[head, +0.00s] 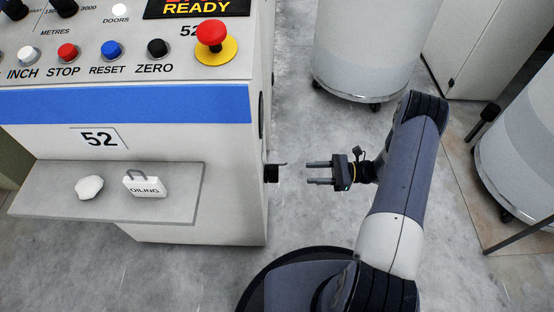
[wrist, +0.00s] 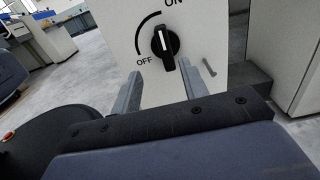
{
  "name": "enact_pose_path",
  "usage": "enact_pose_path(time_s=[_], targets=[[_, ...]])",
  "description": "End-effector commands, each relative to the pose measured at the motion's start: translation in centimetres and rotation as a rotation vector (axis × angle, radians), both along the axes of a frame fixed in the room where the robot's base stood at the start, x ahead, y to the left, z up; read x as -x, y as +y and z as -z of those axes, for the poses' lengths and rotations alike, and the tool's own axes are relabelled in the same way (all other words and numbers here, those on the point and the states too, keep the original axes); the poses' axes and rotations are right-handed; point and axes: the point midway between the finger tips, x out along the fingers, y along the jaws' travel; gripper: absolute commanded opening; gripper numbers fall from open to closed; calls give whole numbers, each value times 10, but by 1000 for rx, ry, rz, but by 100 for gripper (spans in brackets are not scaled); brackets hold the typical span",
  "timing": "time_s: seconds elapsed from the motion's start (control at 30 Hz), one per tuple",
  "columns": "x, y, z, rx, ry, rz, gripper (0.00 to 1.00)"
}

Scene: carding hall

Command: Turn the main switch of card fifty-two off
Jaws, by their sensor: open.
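The main switch (wrist: 165,42) is a black rotary knob with a white line, on a pale panel marked ON at upper right and OFF at lower left. Its white line points roughly up, nearer ON than OFF. In the head view the switch (head: 271,173) juts from the right side of the cabinet marked 52 (head: 98,139). My gripper (head: 310,172) is open and empty, a short gap to the right of the switch and facing it. In the wrist view the fingers of my gripper (wrist: 160,67) stand either side of and below the knob.
A small grey bar (wrist: 208,67) sticks out beside the switch. A shelf (head: 35,205) on the cabinet front holds a white OILING tag (head: 146,184) and a pale lump (head: 89,187). A red emergency button (head: 211,34) is on top. Large grey cans (head: 370,45) stand behind.

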Motion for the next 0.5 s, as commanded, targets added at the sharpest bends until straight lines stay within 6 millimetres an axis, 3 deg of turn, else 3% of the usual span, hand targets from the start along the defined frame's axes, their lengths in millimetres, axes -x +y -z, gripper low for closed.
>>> enact_pose_path(time_s=[0.1,0.23,0.5], targets=[[-1,-2,5,-18,9,16,42],[-2,11,5,-20,11,16,42],[-3,62,6,-19,10,12,42]])
